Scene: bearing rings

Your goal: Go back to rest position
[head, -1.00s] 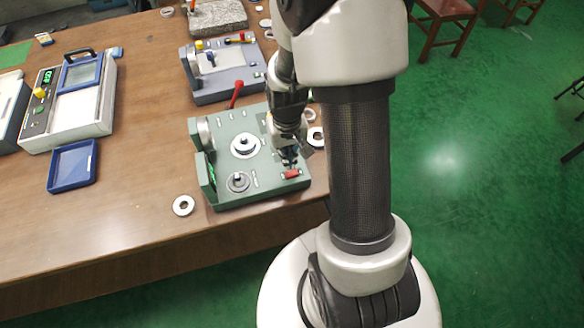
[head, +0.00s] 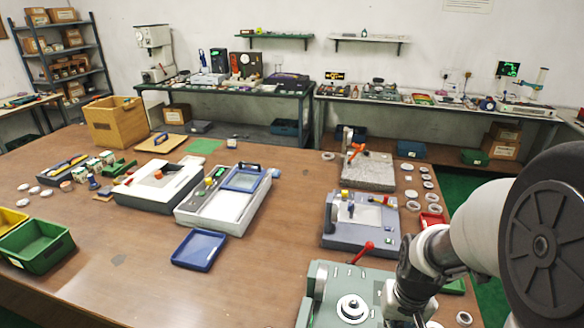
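My arm comes in from the right in the head view and bends down over the green machine (head: 334,280) at the front of the table. My gripper is at the lower frame edge, over the machine's right side. Its fingertips are cut off, so I cannot see whether it is open or shut or holds anything. The machine has a red-knobbed lever (head: 363,251) and a round steel hub (head: 352,307) on top. A bearing ring (head: 464,318) lies just right of my gripper.
Behind the green machine stand a grey fixture (head: 345,228) and a stone block (head: 367,170). Several rings lie to their right. A blue tray (head: 199,249) and a white box (head: 205,210) are left of centre. The wooden table's front left middle is clear.

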